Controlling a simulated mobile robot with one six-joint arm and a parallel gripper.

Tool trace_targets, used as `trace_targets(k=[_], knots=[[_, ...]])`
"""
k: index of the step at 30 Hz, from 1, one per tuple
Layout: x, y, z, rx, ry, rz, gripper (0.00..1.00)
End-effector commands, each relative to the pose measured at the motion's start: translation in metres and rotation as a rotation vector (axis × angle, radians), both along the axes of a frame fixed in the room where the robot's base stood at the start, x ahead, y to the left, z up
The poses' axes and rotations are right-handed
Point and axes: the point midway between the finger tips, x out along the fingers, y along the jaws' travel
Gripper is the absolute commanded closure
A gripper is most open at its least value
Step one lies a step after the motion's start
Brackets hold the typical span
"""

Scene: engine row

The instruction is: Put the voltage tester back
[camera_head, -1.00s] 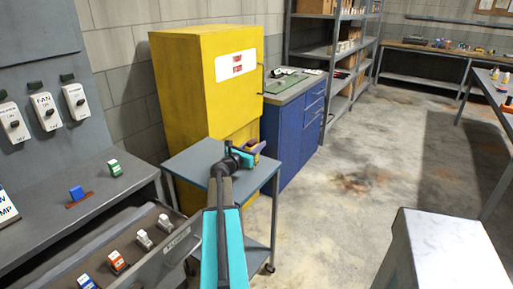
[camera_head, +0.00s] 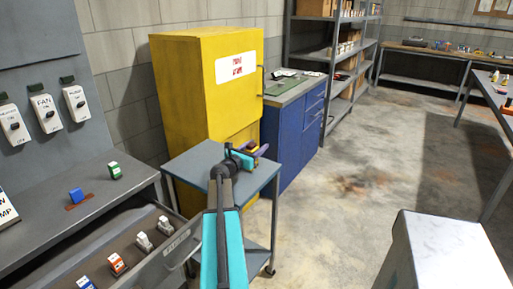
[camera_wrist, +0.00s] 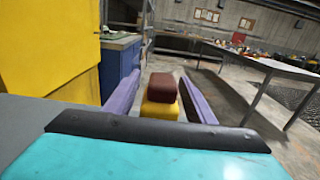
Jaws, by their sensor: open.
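My gripper (camera_head: 258,152) is over the top of the small grey cart, its purple fingers apart. In the wrist view, a yellow block with a dark red top (camera_wrist: 162,89) stands between the open fingers (camera_wrist: 160,95). It looks like the voltage tester, but I cannot read any marking on it. Gaps show on both sides of it, and its lower part is hidden behind my wrist. In the head view my gripper mostly hides it.
The grey cart (camera_head: 196,158) stands before a yellow cabinet (camera_head: 195,90) and a blue drawer unit (camera_head: 290,140). At left an open drawer (camera_head: 150,262) holds several small breakers below a panel with switches. A white-topped block (camera_head: 455,250) stands at front right. Floor beyond is clear.

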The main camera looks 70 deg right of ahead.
Motion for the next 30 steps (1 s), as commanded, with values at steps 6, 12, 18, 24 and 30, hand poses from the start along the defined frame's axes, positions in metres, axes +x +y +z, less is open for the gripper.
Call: trace_targets(k=[6, 12, 18, 24, 30], knots=[[0.004, 0.018, -0.001, 0.000, -0.001, 0.000, 0.50], [0.010, 0.042, -0.001, 0.000, 0.000, 0.002, 0.50], [0.017, 0.066, -0.001, 0.000, 0.000, 0.002, 0.50], [0.023, 0.091, -0.001, 0.000, -0.001, 0.002, 0.50], [0.028, 0.109, 0.000, 0.000, -0.001, 0.000, 0.50]])
